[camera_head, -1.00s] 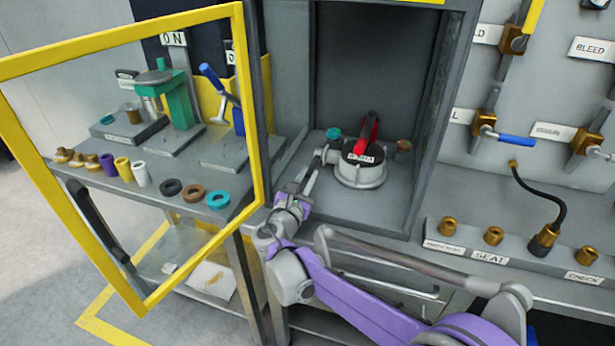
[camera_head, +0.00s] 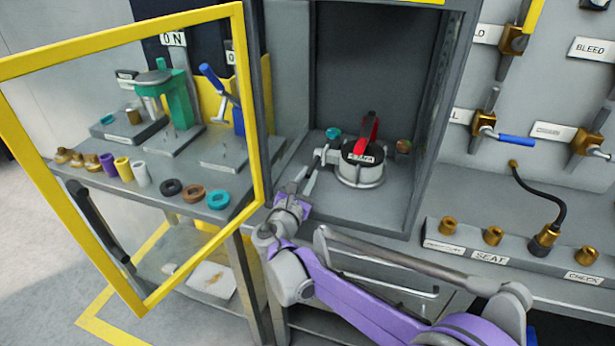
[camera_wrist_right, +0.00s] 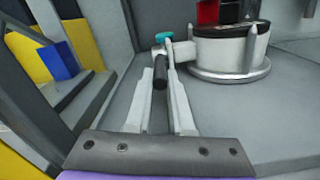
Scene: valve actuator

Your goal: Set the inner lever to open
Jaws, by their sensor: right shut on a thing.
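The valve actuator (camera_head: 361,176) is a round grey-white body on the cabinet floor, with a black cap and a raised red handle (camera_head: 368,132) on top. A side lever sticks out from its left and ends in a black grip (camera_wrist_right: 160,88), which points toward me in the wrist view. My right gripper (camera_head: 311,172) is at this lever, left of the body; its fingers (camera_wrist_right: 165,92) are shut on the black grip. The label on the cap is too small to read surely. My left gripper is not in view.
A teal knob (camera_head: 333,133) and a brown one (camera_head: 404,146) are behind and beside the valve. Cabinet walls enclose it on both sides. A yellow-framed door (camera_head: 245,110) stands open at left, before a shelf of rings and fittings. A valve panel (camera_head: 560,100) is at right.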

